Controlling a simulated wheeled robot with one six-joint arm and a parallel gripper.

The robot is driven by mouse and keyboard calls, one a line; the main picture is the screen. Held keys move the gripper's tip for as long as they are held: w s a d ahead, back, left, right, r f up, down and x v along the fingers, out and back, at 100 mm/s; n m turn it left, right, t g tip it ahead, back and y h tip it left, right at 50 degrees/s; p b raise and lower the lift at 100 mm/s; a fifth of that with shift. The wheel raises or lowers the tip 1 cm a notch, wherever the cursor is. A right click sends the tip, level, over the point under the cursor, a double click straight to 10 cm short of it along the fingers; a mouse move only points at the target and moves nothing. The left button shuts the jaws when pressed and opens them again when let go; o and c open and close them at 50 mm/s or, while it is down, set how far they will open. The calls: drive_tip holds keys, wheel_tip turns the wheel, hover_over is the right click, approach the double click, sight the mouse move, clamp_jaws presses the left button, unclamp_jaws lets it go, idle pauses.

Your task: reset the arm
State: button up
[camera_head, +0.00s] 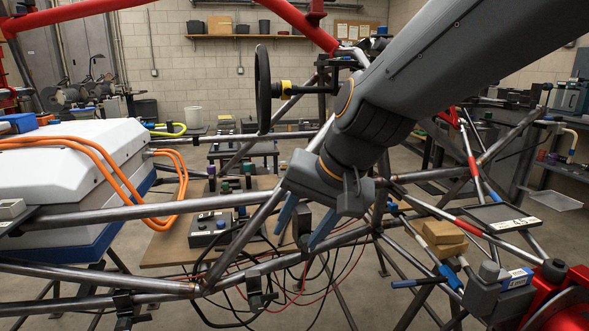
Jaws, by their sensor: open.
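My arm (440,65) reaches in from the upper right and bends down in the middle of the view. My gripper (304,229) hangs at its end with two blue fingers apart. I cannot tell whether the fingers touch any tube.
A white battery box (65,165) with orange cables (110,172) fills the left. A black steering wheel (263,88) stands behind. A control box (210,228) sits on a wooden board. Loose wires hang below my gripper. Tan blocks (443,233) lie at right.

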drive_tip(key=s+d+f+n+g+h, duration=0.35)
drive_tip(key=s+d+f, duration=0.55)
drive_tip(key=s, duration=0.4)
drive_tip(key=a+f+n+b, duration=0.2)
drive_tip(key=a+f+b, duration=0.3)
drive_tip(key=f, duration=0.3)
drive_tip(key=a+f+n+b, duration=0.3)
drive_tip(key=a+f+b, duration=0.2)
drive_tip(key=f, duration=0.4)
drive_tip(key=d+r+m+p, duration=0.3)
drive_tip(key=d+r+p, duration=0.6)
drive_tip(key=r+p, duration=0.3)
drive_tip(key=d+r+m+p, duration=0.4)
drive_tip(key=d+r+p, duration=0.6)
drive_tip(key=r+p, duration=0.3)
drive_tip(key=shift+d+r+g+p, duration=0.15)
drive_tip(key=shift+r+g+p, duration=0.25)
drive_tip(key=shift+p, duration=0.5)
drive_tip(key=shift+w+f+h, duration=0.1)
drive_tip(key=shift+h, duration=0.15)
drive_tip(key=shift+c, duration=1.4)
